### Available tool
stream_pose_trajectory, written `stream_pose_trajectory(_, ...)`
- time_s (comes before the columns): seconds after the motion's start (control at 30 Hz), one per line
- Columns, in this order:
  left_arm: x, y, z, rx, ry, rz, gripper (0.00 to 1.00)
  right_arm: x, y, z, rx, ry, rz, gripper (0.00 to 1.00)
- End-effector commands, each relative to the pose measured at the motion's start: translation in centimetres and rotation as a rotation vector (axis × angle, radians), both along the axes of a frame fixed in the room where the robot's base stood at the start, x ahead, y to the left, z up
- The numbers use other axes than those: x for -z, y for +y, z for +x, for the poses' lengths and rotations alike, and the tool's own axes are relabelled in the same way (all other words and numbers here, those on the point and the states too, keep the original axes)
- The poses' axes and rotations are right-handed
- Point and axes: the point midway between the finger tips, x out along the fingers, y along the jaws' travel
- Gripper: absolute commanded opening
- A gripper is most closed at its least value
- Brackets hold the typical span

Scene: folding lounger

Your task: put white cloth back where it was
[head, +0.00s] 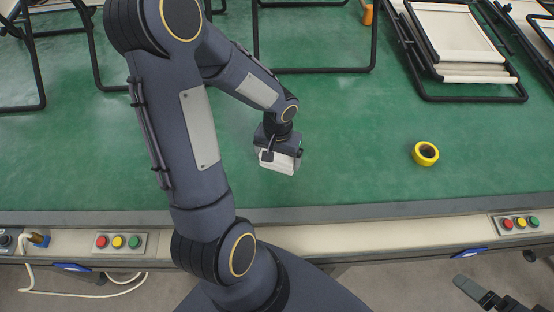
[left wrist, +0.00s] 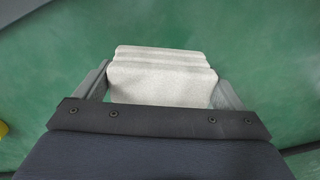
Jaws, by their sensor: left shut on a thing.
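The white cloth (head: 280,163) is a folded, pale bundle over the green work surface (head: 350,175), near the middle of the head view. My left gripper (head: 280,152) is shut on it, mostly hiding it from above. In the left wrist view the cloth (left wrist: 160,80) shows stacked folds between the two fingers of the gripper (left wrist: 162,90). I cannot tell whether the cloth touches the surface. My right gripper (head: 490,298) shows only in part at the lower right corner, away from the table, and its jaws cannot be judged.
A yellow tape roll (head: 425,153) lies to the right on the green surface. Black-framed folding loungers (head: 462,40) stand along the back. Button panels (head: 118,242) sit on the front rail. The surface between the cloth and the tape is clear.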

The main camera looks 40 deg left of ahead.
Motion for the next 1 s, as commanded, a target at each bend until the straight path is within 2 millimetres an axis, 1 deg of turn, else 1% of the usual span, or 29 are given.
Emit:
stream_pose_trajectory(0.03, 0.6, 0.4, 0.3, -0.002, 0.003, 0.000, 0.65, -0.1, 0.0, 0.0, 0.000, 0.000, 0.000, 0.92)
stream_pose_trajectory(0.27, 2.3, 1.4, 1.2, -0.002, 0.002, 0.000, 0.65, -0.2, 0.0, 0.0, 0.000, 0.000, 0.000, 0.92)
stream_pose_trajectory(0.33, 3.5, 1.3, 1.2, 0.000, 0.004, 0.000, 0.65, 0.0, 0.0, 0.0, 0.000, 0.000, 0.000, 0.92)
stream_pose_trajectory(0.43, 4.8, 1.3, 1.2, 0.001, 0.002, -0.001, 0.65, 0.1, 0.0, 0.0, 0.000, 0.000, 0.000, 0.92)
stream_pose_trajectory(0.53, 5.2, 1.3, 1.3, 0.000, -0.001, 0.000, 0.65, 0.1, 0.0, 0.0, 0.000, 0.000, 0.000, 0.92)
stream_pose_trajectory(0.77, 5.2, 1.3, 1.3, -0.001, -0.002, 0.001, 0.65, 0.1, 0.0, 0.0, 0.000, 0.000, 0.000, 0.92)
stream_pose_trajectory(0.9, 5.7, 1.3, 1.3, -0.001, -0.002, 0.001, 0.65, 0.7, 0.0, 0.0, 0.000, 0.000, 0.000, 0.92)
stream_pose_trajectory(0.93, 5.6, 1.3, 1.3, -0.001, -0.002, 0.001, 0.92, 0.6, 0.0, 0.0, 0.000, 0.000, 0.000, 0.92)
stream_pose_trajectory(1.0, 5.5, 1.3, 1.3, -0.001, -0.001, 0.000, 1.00, 0.5, 0.0, 0.0, 0.000, 0.000, 0.000, 0.92)
